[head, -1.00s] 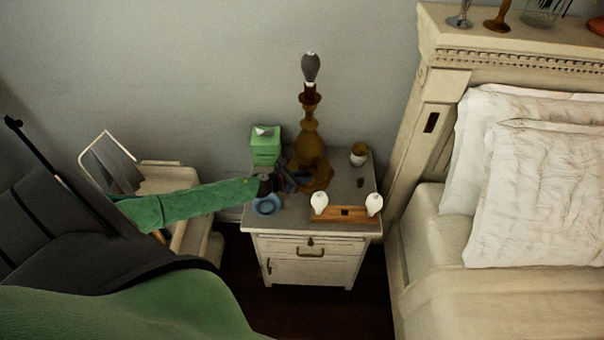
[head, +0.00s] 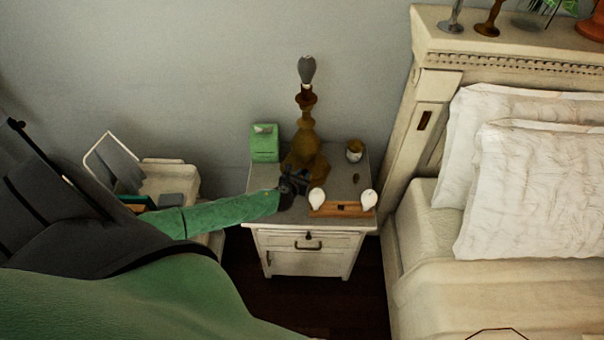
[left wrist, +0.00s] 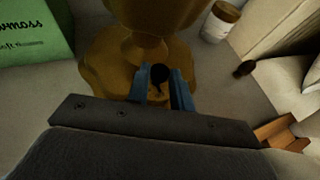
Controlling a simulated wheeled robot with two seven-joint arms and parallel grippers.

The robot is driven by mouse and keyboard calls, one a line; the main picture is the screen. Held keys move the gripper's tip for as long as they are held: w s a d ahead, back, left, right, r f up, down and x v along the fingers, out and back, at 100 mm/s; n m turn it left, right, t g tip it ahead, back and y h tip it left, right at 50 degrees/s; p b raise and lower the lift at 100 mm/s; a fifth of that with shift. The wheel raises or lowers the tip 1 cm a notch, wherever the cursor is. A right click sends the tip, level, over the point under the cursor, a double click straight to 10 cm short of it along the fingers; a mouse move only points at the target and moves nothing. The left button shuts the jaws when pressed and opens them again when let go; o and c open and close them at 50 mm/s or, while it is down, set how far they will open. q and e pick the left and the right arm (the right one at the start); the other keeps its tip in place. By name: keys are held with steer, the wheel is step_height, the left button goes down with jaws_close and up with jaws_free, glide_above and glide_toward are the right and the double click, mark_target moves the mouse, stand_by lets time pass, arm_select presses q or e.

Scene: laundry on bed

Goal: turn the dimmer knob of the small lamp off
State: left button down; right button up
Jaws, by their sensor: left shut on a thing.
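The small lamp (head: 308,140) has a turned brown-gold base with a bare grey bulb on top. It stands upright on the nightstand (head: 350,183). In the left wrist view, the lamp's wide foot (left wrist: 110,58) fills the upper middle. A dark round knob (left wrist: 159,73) sits at the front of this foot. My left gripper (head: 298,183) is at the front of the lamp's foot. Its blue fingers (left wrist: 165,88) are closed around the knob in the left wrist view. In the head view my gripper hides the knob. My right gripper is not in view.
A green tissue box (head: 264,145) stands left of the lamp. A small lidded jar (head: 354,150) is to the right. A wooden holder (head: 335,210) with two white bulb-shaped pieces is at the nightstand's front. The bed's headboard (head: 407,130) rises at the right.

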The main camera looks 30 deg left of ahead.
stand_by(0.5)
arm_select(q)
steer(key=c, duration=1.4)
jaws_free()
steer(key=shift+o, duration=0.6)
steer(key=shift+s+d+r+b, duration=0.1)
steer(key=shift+s+b, duration=0.25)
steer(key=shift+s, duration=0.25)
steer(key=b+v, duration=0.2)
steer(key=v, duration=0.3)
steer(key=shift+s+d+r, duration=0.1)
steer(key=shift+s, duration=0.15)
steer(key=shift+s+d+r, duration=0.1)
steer(key=shift+s+r, duration=0.2)
steer(key=shift+s, duration=0.1)
